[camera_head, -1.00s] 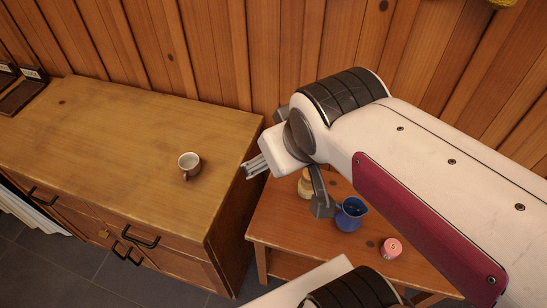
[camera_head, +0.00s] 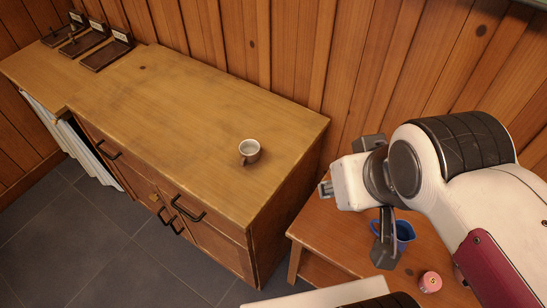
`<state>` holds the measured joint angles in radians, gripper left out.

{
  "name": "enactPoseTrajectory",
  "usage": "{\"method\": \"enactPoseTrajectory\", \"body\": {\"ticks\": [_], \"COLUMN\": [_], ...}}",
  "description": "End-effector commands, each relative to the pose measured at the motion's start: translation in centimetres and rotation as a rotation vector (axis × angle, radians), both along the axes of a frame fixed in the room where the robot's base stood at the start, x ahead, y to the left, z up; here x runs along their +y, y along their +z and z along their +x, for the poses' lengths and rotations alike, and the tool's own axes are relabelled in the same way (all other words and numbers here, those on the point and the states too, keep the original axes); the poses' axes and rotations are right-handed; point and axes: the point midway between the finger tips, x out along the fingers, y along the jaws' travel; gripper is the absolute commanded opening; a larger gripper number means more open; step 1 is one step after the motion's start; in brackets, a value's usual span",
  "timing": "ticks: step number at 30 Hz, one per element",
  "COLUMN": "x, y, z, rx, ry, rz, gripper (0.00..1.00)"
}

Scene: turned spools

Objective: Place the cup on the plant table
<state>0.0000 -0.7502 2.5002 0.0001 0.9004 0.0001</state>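The cup (camera_head: 249,151), small and pale with a brownish outside, stands upright on the wooden cabinet top (camera_head: 190,110), near its right end. Its handle faces the lower left. My gripper (camera_head: 378,198) is to the right of the cup, past the cabinet's right edge and above a lower wooden side table (camera_head: 325,235). Its two dark fingers look spread apart, with nothing seen between them. My wrist partly hides the fingers. No plant shows, so I cannot tell which surface is the plant table.
A blue mug (camera_head: 403,232), partly hidden by my gripper, and a pink round tin (camera_head: 430,281) stand on the side table. Dark trays with labels (camera_head: 105,52) sit at the cabinet's far left. A wooden wall is behind. The cabinet top around the cup is clear.

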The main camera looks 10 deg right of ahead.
Motion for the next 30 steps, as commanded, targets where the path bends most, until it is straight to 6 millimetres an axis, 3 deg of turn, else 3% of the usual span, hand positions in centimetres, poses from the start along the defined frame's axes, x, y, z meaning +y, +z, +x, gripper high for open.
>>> {"method": "enactPoseTrajectory", "body": {"ticks": [8,16,30], "x": [0.2,0.9,3.0], "y": [-0.2,-2.0,-4.2], "z": [0.1,0.6,4.6], "rx": [0.008,0.093,0.249], "ry": [0.010,0.041,0.102], "rz": [0.000,-0.002,-0.010], "gripper": [0.27,0.27,0.27]}}
